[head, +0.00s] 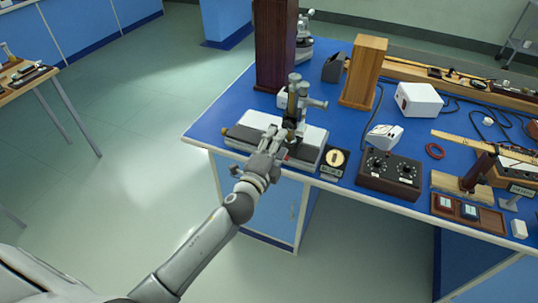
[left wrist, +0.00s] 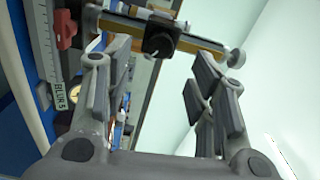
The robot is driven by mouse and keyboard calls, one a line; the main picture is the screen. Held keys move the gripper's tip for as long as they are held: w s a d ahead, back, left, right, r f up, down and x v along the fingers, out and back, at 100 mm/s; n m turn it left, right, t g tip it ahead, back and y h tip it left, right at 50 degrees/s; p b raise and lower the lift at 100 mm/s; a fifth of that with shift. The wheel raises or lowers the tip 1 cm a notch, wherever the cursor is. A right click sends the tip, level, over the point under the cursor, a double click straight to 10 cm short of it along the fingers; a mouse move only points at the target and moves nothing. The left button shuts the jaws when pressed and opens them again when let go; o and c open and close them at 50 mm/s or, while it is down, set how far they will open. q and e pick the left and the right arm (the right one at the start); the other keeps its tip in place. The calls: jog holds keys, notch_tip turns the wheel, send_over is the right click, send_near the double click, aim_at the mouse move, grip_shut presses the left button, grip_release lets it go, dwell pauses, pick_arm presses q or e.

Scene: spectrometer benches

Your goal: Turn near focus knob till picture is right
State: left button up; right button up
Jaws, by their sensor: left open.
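A measuring microscope with a brass and grey column (head: 297,100) stands on a white base (head: 310,134) at the bench's near left edge. My left gripper (head: 272,137) is over the near side of that base, its fingers pointing at the column. In the left wrist view the gripper (left wrist: 160,75) is open, with nothing between its fingers. A brass and grey tube crosses beyond the fingertips, with a black block (left wrist: 160,40) on it and a round grey knob (left wrist: 236,58) at its right end. I cannot tell which is the near focus knob. A label (left wrist: 68,99) reads "BLUR 5".
A cream dial (head: 337,159) stands right of the base, beside a dark control box (head: 390,174) with two knobs. A tall dark wooden box (head: 275,45) and a light wooden block (head: 363,72) stand behind.

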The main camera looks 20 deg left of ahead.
pick_arm(q)
jog(key=shift+s+a, duration=0.1)
jog(key=shift+s, duration=2.55)
jog(key=shift+f, duration=0.1)
jog(key=s+a+f+n+g, duration=0.1)
jog(key=s+f+n+g, duration=0.2)
jog(key=f, duration=0.8)
jog(key=s+a+f+n+g, duration=0.15)
jog(key=s+f, duration=0.35)
jog(key=f, duration=0.6)
jog(key=s+f+n+g, duration=0.2)
jog(key=s+f+g, duration=0.15)
jog(key=f, duration=0.75)
jog(key=s+f+n+g, duration=0.4)
jog(key=s+f, duration=0.9)
jog(key=s, duration=0.1)
jog(key=s+f+n+g, duration=0.2)
jog(key=s+f, duration=0.2)
jog(key=s, duration=0.7)
jog(key=s+f+n+g, duration=0.2)
jog(key=s+f+g, duration=0.1)
jog(key=s, duration=0.8)
jog(key=shift+s+a+f+n+y, duration=0.2)
jog(key=shift+a+f+n+y, duration=0.15)
jog(key=shift+f, duration=0.3)
